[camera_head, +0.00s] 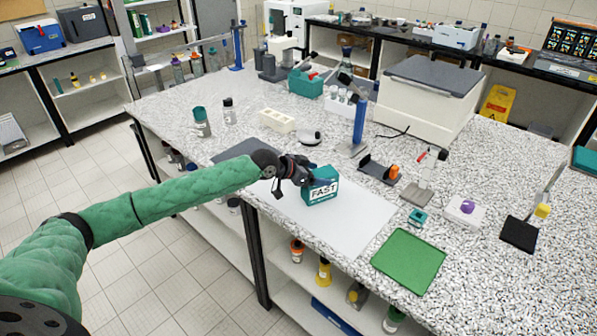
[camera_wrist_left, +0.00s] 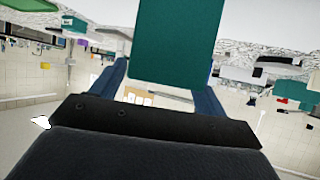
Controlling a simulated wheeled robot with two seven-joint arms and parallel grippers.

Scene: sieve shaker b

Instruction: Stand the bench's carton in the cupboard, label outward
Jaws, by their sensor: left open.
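The carton (camera_head: 321,187) is a small teal box with a white label reading FAST. It stands upright on a pale mat (camera_head: 345,219) near the bench's front edge, its label facing the head camera. My left gripper (camera_head: 305,179) is open at the carton's left side, close to it. In the left wrist view the plain teal carton (camera_wrist_left: 175,40) appears between the two dark blue fingers (camera_wrist_left: 163,88); contact cannot be told. My right gripper is out of view. No closed cupboard shows clearly; open white shelves (camera_head: 225,237) lie under the bench.
A green mat (camera_head: 409,261) lies right of the pale mat. A blue-columned stand (camera_head: 359,125), a phone-like holder (camera_head: 379,171) and a white mouse-shaped item (camera_head: 311,137) stand behind the carton. Tiled floor (camera_head: 150,255) is clear at left.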

